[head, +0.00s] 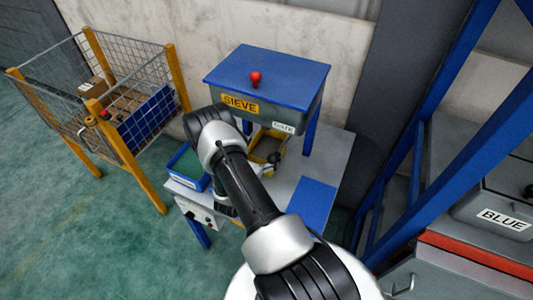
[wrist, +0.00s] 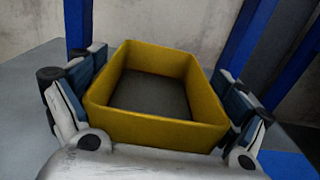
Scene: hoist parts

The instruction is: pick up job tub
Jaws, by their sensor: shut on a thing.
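The job tub (wrist: 155,126) is a yellow open-topped tub with a dark floor. In the wrist view it sits between the two fingers of my gripper (wrist: 150,105), which is shut on it from both sides. Its inside looks empty apart from the dark floor. In the head view the yellow tub (head: 257,160) shows under the sieve, partly hidden behind my arm. The gripper fingers are mostly hidden there by my arm. I cannot tell whether the tub touches the table.
A blue-topped box marked SIEVE (head: 268,73) stands on blue legs above the table (head: 330,165). A blue bin with a green inside (head: 188,166) is at the table's left. A wire cage (head: 150,80) stands further left. A blue frame (head: 425,130) rises at right.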

